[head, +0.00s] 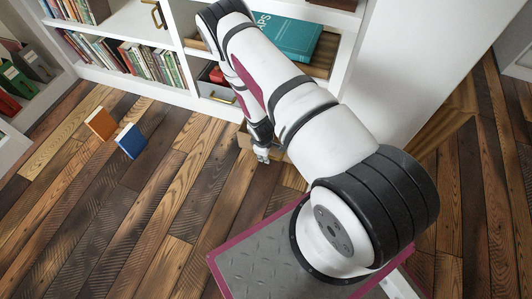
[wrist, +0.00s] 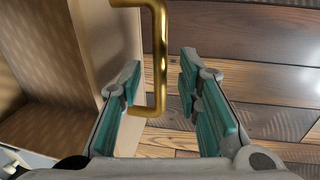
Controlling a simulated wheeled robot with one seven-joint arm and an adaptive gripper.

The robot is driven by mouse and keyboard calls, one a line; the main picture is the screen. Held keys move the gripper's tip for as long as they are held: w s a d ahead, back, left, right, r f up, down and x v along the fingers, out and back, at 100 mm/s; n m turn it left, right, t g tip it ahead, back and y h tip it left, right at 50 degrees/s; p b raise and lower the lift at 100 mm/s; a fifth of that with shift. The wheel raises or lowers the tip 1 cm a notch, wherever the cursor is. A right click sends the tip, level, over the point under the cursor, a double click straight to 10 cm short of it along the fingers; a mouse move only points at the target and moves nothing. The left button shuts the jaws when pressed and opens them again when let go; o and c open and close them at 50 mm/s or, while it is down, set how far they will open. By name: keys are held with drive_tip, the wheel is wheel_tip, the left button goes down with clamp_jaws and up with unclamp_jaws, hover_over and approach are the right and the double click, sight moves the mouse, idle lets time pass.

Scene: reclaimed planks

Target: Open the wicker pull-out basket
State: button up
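The wicker pull-out basket shows in the wrist view as a tan front panel (wrist: 118,45) with a hollow, box-like interior to its left. A brass bar handle (wrist: 158,60) stands out from that panel. My gripper (wrist: 160,98) is open, with teal-padded fingers on either side of the handle's lower part. A gap shows between the handle and the right finger; contact on the left is unclear. In the head view my gripper (head: 263,154) is low by the shelf unit's base, and my arm hides most of the basket.
A white shelf unit (head: 150,82) with books stands at the back. An orange book (head: 100,123) and a blue book (head: 130,141) stand on the plank floor, left of my arm. A teal book (head: 287,37) lies in an upper compartment. The floor at left front is clear.

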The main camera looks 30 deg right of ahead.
wheel_tip(320, 180, up, 12)
drive_tip(key=s+a, duration=0.1)
drive_tip(key=shift+s+a, duration=0.2)
drive_tip(key=shift+a, duration=0.15)
drive_tip(key=shift+f, duration=0.1)
idle(0.6)
